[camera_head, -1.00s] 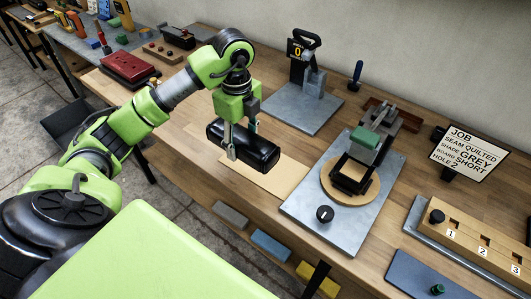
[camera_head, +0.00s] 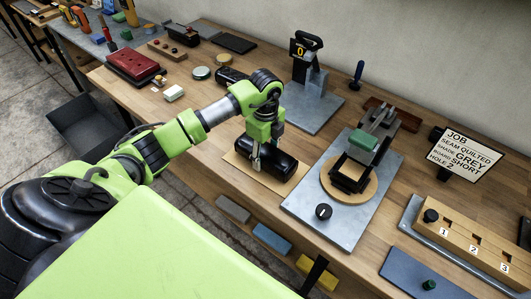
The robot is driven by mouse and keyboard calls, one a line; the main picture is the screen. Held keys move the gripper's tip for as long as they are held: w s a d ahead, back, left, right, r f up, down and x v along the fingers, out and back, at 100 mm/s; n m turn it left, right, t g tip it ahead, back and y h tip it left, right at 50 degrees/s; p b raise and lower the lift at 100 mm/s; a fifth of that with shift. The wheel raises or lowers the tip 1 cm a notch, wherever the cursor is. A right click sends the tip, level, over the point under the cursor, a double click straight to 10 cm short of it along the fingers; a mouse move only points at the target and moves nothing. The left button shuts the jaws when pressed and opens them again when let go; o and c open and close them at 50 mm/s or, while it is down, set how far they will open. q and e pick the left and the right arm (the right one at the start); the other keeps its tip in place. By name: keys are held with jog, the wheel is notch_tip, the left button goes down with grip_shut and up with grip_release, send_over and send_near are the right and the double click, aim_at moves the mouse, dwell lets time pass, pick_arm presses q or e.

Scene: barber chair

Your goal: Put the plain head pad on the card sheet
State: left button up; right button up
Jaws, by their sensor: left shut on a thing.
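My left gripper (camera_head: 257,160) is shut on a black, rounded head pad (camera_head: 277,163), with a finger showing on the pad's near side. The pad looks smooth. It lies low over the tan card sheet (camera_head: 282,187), and its underside seems at or very near the sheet; I cannot tell whether it touches. The sheet's left end and front strip show around the pad. My right gripper is not in view.
Behind are a grey-based stand (camera_head: 312,108) and another black rounded piece (camera_head: 230,75), partly behind my arm. A red case (camera_head: 136,65) sits at upper left.

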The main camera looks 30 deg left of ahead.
aim_at(266, 149)
pick_arm(q)
jog(key=o, duration=1)
jog(key=shift+f, duration=0.1)
jog(key=shift+o, duration=1.4)
jog(key=shift+r, duration=0.45)
notch_tip(266, 149, up, 11)
jog(key=b, duration=0.2)
jog(key=shift+w+f+b, duration=0.1)
jog(key=shift+f+b, duration=0.05)
jog(key=shift+b, duration=0.2)
jog(key=shift+r, duration=0.4)
